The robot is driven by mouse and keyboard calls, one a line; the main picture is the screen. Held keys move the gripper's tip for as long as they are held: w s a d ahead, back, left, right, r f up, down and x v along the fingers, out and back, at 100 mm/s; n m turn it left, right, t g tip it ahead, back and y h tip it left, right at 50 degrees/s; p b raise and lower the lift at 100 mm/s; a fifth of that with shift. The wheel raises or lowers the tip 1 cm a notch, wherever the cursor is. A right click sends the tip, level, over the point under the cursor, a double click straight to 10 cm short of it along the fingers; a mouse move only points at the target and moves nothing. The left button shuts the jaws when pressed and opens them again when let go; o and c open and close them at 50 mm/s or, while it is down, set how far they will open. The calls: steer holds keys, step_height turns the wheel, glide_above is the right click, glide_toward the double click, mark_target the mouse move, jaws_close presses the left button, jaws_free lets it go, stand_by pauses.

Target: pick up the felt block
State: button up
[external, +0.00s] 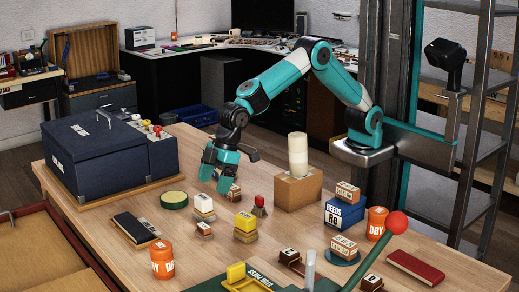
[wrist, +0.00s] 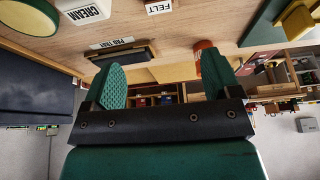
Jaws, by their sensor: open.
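The felt block (wrist: 165,6) shows at the top edge of the wrist view as a white face lettered FELT, partly cut off by the frame. In the external view, a small block with a white label (external: 204,229) in front of my gripper appears to be the same one, though its lettering is too small to read. My gripper (external: 217,182) is above the table, behind the small blocks, with its fingers pointing down. In the wrist view its green fingers (wrist: 163,74) are spread apart with nothing between them.
A cream-labelled block (wrist: 82,12) is beside the felt block. A dark blue case (external: 95,160) is left.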

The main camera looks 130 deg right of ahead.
glide_toward(202, 226)
steer(key=x, duration=0.5)
steer(key=shift+w+a+r+p, duration=0.1)
steer(key=shift+w+r+p, duration=0.05)
steer(key=shift+w+p, duration=0.15)
steer(key=x, duration=0.3)
steer(key=p+x, duration=0.1)
steer(key=x, duration=0.1)
steer(key=shift+s+f, duration=0.25)
steer(key=shift+s, duration=0.05)
steer(key=c, duration=1)
